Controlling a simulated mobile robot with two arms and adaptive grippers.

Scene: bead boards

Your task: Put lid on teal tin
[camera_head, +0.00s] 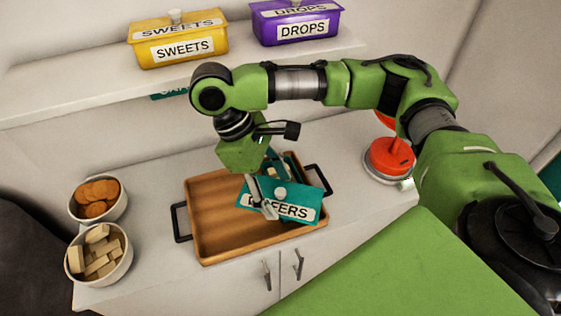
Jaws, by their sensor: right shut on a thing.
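The teal lid (300,196) has a pale knob and a white label that reads as WAFERS, partly covered by my gripper. It is tilted, with its top facing the camera, over the right part of the wooden tray. My right gripper (266,203) is shut on the lid at its left part, beside the knob. The teal tin (291,163) shows only in part behind the lid and gripper, at the tray's back right. Pale pieces show at its opening. Most of the tin is hidden, and I cannot tell whether the lid touches it. My left gripper is not in view.
The wooden tray (213,238) has dark handles. Bowls of orange rounds (95,198) and pale blocks (99,252) stand left. A red-topped object (389,158) stands right. A yellow SWEETS tin (178,48) and purple DROPS tin (296,27) stand on the shelf (80,88) above.

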